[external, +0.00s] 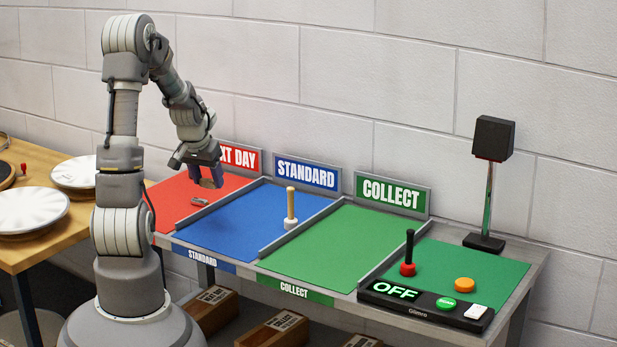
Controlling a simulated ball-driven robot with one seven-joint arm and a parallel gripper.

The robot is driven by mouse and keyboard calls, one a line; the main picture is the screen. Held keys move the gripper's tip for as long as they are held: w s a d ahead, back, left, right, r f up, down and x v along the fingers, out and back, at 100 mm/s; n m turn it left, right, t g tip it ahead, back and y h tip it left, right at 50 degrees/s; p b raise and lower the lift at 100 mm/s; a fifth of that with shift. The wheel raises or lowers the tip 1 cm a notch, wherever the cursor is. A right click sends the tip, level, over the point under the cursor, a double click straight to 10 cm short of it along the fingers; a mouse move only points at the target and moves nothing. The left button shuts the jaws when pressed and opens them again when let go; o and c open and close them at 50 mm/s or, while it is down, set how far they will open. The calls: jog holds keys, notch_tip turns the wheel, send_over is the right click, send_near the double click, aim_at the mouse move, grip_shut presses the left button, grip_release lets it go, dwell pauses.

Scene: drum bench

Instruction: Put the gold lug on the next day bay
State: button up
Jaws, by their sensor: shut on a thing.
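My gripper (207,181) hangs low over the red bay (172,196), which has a red sign partly hidden by my arm, its visible letters ending in "XT DAY". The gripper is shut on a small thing. The fingers and the small scale hide what it is, and I cannot make out its gold colour. A small greyish-brown piece (199,201) lies on the red bay just below the fingers. I cannot tell whether it is a lug or whether the gripper touches it.
A white peg with a tan handle (290,209) stands on the blue standard bay (245,222). The green collect bay (325,247) is empty. Low dividers separate the bays. At right are a red-based black-handled tool (408,255), an orange disc (464,285) and an "OFF" panel (418,302).

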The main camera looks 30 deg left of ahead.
jog(key=s+a+r+n+p, duration=0.1)
jog(key=s+a, duration=0.7)
jog(key=a, duration=0.5)
jog(key=f, duration=0.4)
jog(key=shift+s+a+f, duration=0.15)
jog(key=shift+s+f, duration=0.15)
jog(key=shift+s, duration=0.1)
jog(key=shift+w+a+f, duration=0.2)
jog(key=shift+w+f, duration=0.05)
jog(key=b, duration=0.4)
send_over(163, 194)
jog(key=s, duration=0.1)
jog(key=shift+s+d+f+y, duration=0.1)
jog(key=shift+d+f+y, duration=0.05)
jog(key=shift+f, duration=0.25)
jog(key=shift+s+d+f+y, duration=0.1)
jog(key=shift+f+y, duration=0.05)
jog(key=shift+f, duration=0.25)
notch_tip(163, 194, down, 4)
jog(key=shift+r+b, duration=0.15)
jog(key=shift+b, duration=0.6)
jog(key=shift+r, duration=0.15)
jog(key=o, duration=1)
jog(key=shift+o, duration=0.2)
